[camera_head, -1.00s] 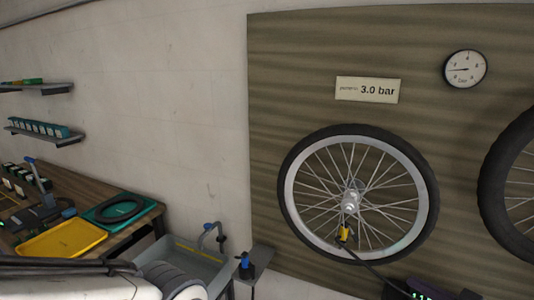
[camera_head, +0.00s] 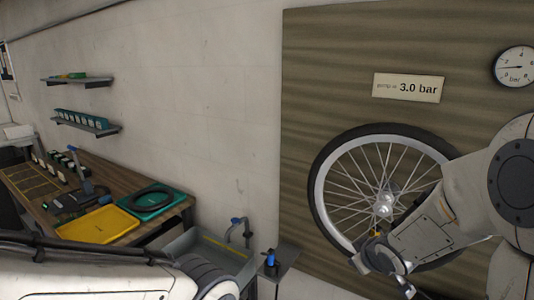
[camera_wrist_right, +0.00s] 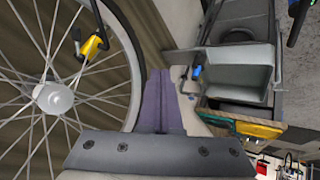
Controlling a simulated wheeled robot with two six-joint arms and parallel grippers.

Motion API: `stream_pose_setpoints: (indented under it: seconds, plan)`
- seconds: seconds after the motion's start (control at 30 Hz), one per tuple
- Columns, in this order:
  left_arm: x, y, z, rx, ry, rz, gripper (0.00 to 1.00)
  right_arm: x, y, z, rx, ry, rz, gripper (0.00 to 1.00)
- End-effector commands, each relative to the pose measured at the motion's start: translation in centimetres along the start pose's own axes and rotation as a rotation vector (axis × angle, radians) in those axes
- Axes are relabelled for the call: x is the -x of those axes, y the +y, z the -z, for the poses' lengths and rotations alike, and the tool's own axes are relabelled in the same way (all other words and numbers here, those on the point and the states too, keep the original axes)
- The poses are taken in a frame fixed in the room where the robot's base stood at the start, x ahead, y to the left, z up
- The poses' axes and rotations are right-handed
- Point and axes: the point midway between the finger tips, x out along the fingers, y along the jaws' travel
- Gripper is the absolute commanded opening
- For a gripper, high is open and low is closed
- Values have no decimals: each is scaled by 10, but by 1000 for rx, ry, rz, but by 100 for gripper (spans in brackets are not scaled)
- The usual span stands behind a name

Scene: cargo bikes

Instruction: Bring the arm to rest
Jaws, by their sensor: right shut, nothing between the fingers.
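My right arm (camera_head: 450,205) reaches in from the right in the head view and covers the lower right of the wheel (camera_head: 318,190). In the right wrist view my right gripper (camera_wrist_right: 158,100) has its two fingers together with nothing between them. It is beside the wheel's tyre, which also shows in that view (camera_wrist_right: 128,45). A yellow and black pump head (camera_wrist_right: 92,46) is at the spokes near the hub, apart from the fingers. My left arm (camera_head: 90,268) lies along the bottom left of the head view; its gripper is out of sight.
A wooden bench (camera_head: 150,178) with a yellow tray (camera_head: 98,226) and a green tray (camera_head: 155,203) stands left. A grey sink (camera_head: 210,248) and a small shelf (camera_head: 285,262) are between bench and wheel. A gauge (camera_head: 515,66) and a 3.0 bar sign (camera_head: 408,88) hang on the board.

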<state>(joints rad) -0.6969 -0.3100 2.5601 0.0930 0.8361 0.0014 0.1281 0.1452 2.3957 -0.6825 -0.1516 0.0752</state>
Motion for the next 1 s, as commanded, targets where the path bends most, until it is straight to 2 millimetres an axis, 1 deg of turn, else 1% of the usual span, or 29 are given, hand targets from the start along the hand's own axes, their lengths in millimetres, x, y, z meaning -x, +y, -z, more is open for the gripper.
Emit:
stream_pose_setpoints:
  seconds: [0.03,0.07,0.1,0.17,0.2,0.27,0.3,0.4,0.5,0.6,0.7,0.83,0.87,0.9,0.93,1.0]
  plan:
    - [-2,0,0,0,0,0,79,13,-31,6,10,-38,24,0]
    - [-2,0,0,0,0,0,79,21,-48,5,10,-70,40,0]
    - [-3,0,0,0,0,0,79,34,-70,2,6,-114,63,0]
    - [-4,0,0,0,0,0,79,55,-106,-7,2,-184,109,0]
    - [-5,0,0,0,0,0,79,70,-130,-15,5,-232,148,0]
    - [-6,0,0,0,0,0,79,94,-163,-30,12,-303,210,0]
    - [-6,0,0,0,0,0,79,110,-182,-41,20,-349,251,0]
    - [-7,0,0,0,0,0,79,145,-218,-66,47,-446,343,0]
    - [-8,-1,0,0,0,0,79,171,-240,-85,71,-514,409,0]
    - [-8,-1,0,0,0,0,79,186,-250,-96,85,-554,445,0]
    - [-8,-1,0,-1,0,0,79,191,-252,-100,90,-569,457,0]
    - [-8,-1,0,0,0,0,79,190,-252,-100,89,-570,456,0]
    - [-8,-1,0,0,0,0,71,190,-252,-100,89,-570,456,0]
    - [-8,-1,0,0,0,0,56,190,-252,-100,88,-570,456,0]
    - [-8,-1,0,0,0,0,50,190,-252,-100,88,-570,455,0]
    - [-8,-1,0,0,0,0,50,190,-252,-100,88,-569,455,0]
